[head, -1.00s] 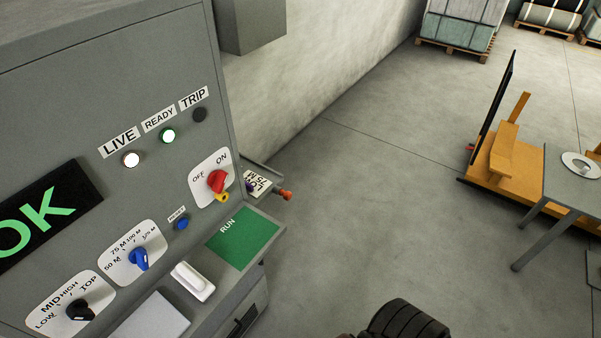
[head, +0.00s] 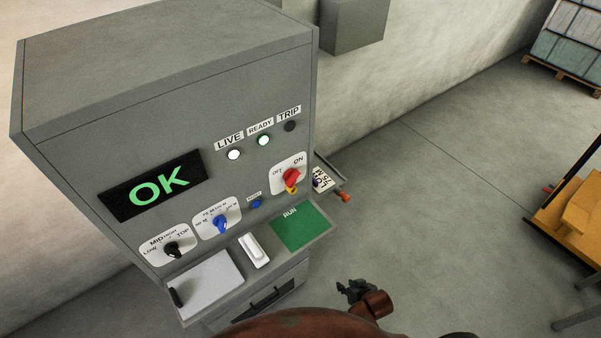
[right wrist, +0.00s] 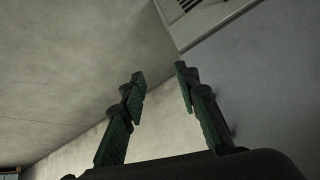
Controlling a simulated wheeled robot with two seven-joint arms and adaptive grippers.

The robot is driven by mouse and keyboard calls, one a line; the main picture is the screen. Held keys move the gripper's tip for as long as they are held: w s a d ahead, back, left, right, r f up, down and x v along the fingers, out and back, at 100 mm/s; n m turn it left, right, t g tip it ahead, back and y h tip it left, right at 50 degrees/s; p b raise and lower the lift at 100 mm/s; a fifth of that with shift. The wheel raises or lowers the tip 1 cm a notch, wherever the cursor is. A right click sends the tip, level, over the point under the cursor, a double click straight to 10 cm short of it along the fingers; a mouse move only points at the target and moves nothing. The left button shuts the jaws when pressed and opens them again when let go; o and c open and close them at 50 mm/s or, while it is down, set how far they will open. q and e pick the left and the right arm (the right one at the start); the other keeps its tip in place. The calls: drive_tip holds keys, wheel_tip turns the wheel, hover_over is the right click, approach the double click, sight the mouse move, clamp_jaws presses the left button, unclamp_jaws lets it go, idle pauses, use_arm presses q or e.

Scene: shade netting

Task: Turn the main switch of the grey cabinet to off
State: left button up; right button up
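The grey cabinet (head: 75,85) stands at the left in the head view, its front panel facing me. The main switch (head: 291,177) is a red knob with a yellow part below it, on a white plate marked OFF and ON. The knob seems to lean toward ON; its exact angle is too small to tell. My right gripper (head: 356,290) is low in the head view, right of the cabinet and apart from the switch. In the right wrist view its two fingers (right wrist: 159,85) are spread with nothing between them. My left gripper is not in view.
The LIVE lamp (head: 234,154) and READY lamp (head: 264,140) are lit; TRIP (head: 290,126) is dark. A ledge with a green RUN card (head: 300,228) and a white block (head: 253,250) juts below the switch. A tag and an orange-tipped item (head: 345,196) stick out beside it.

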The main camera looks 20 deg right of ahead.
drive_tip(key=w+a+r+t+y+p, duration=0.1)
drive_tip(key=w+r+p, duration=0.1)
drive_tip(key=r, duration=1.1)
drive_tip(key=w+a+r+t+p, duration=0.1)
drive_tip(key=w+r+t+p, duration=0.15)
drive_tip(key=r, duration=0.95)
drive_tip(key=m+t+y+p, duration=0.1)
drive_tip(key=m+t+y, duration=0.3)
drive_tip(key=t, duration=0.2)
approach(297, 180)
drive_tip(key=w, duration=0.1)
drive_tip(key=shift+t, duration=0.25)
drive_tip(key=x, duration=0.2)
drive_tip(key=p+x, duration=0.1)
drive_tip(key=x, duration=0.4)
drive_tip(key=shift+a+p, duration=0.3)
drive_tip(key=shift+p, duration=0.05)
drive_tip(key=shift+w+a+f, duration=0.15)
drive_tip(key=shift+w+a, duration=0.05)
drive_tip(key=shift+w, duration=0.35)
drive_tip(key=shift+c, duration=0.4)
clamp_jaws()
